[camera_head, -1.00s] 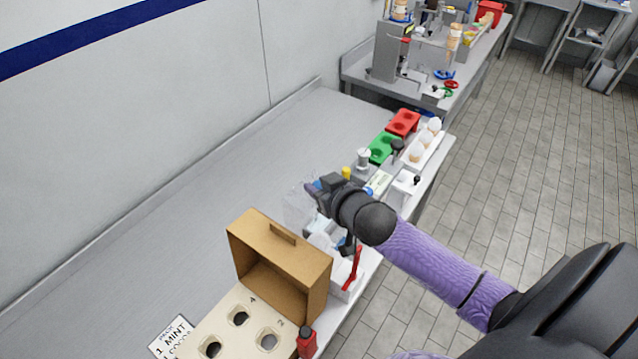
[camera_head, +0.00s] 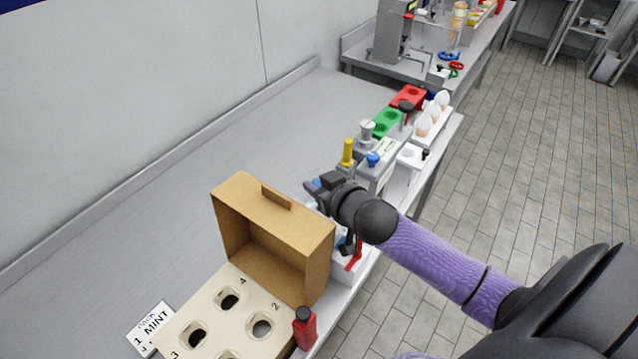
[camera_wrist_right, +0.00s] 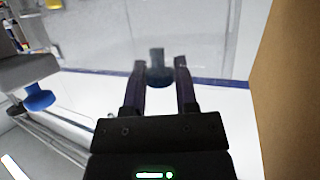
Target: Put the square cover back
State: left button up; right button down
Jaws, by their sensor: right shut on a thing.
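My right gripper (camera_head: 318,186) is above the front side of the counter, just behind the cardboard box. In the right wrist view its two fingers (camera_wrist_right: 160,78) are closed around a dark knob. The knob appears to belong to a clear cover (camera_wrist_right: 205,38), whose see-through panel and bluish edge spread around the fingers. In the head view the cover is mostly hidden by my gripper and the box. I cannot tell whether it hangs free or touches something below. My left gripper is not in view.
The open cardboard box (camera_head: 270,235) stands close to the gripper, with a numbered holed tray (camera_head: 205,310) and red bottle (camera_head: 305,328) in front. A white bin (camera_head: 350,268) is under my wrist. A yellow-topped post (camera_head: 347,152) and blue knob (camera_head: 373,159) stand beyond. The left counter is clear.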

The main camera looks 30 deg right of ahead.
jog(key=shift+r, duration=0.1)
jog(key=shift+f, duration=0.65)
jog(key=shift+c, duration=1.5)
grip_release()
jog(key=shift+s, duration=0.1)
jog(key=p+v, duration=0.1)
jog(key=v, duration=0.9)
